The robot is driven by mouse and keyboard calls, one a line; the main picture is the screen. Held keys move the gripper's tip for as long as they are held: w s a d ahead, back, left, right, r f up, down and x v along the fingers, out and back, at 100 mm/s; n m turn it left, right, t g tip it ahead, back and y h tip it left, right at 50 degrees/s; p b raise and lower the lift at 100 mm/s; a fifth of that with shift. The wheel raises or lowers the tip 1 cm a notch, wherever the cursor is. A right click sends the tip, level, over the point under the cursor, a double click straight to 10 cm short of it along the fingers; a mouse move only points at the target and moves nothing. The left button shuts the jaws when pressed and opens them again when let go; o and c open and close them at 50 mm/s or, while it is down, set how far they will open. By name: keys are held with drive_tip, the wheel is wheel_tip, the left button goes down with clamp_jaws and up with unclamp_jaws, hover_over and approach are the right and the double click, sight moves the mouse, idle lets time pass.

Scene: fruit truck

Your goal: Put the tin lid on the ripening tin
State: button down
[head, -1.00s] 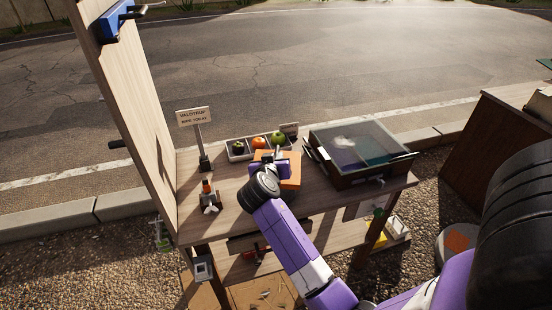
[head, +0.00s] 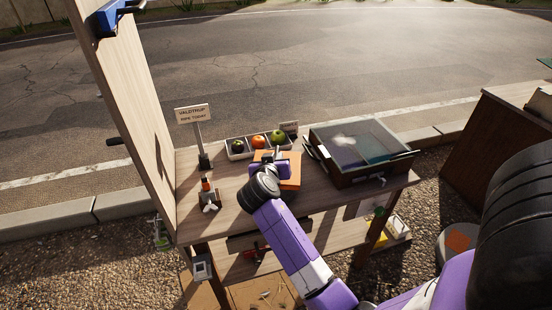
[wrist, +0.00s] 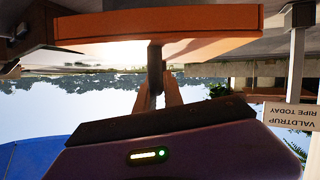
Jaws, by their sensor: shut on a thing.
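The tin lid is a flat orange slab (head: 291,170) over the stall counter, behind my wrist in the head view. In the wrist view, which is upside down, the orange lid (wrist: 95,30) spans the top, roughly level. My gripper (wrist: 156,65) is shut on a dark grip at the middle of the lid. In the head view my gripper (head: 277,160) is partly hidden by my own wrist. The ripening tin is not clearly seen; the lid and my arm cover the counter there. I cannot tell whether the lid touches it.
A divided fruit tray (head: 237,154) stands just behind the lid. A glass-topped case (head: 345,180) is close on the right. A sign (head: 193,114) on a post and a small orange-topped item (head: 206,186) stand left. A tall wooden panel (head: 115,110) borders the left side.

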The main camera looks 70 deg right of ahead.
drive_tip(key=shift+f+b, duration=0.75)
drive_tip(key=shift+f, duration=0.1)
drive_tip(key=shift+r, duration=0.1)
drive_tip(key=c, duration=1.4)
unclamp_jaws()
drive_tip(key=shift+o, duration=0.3)
drive_tip(key=o, duration=0.8)
drive_tip(key=shift+c, duration=0.2)
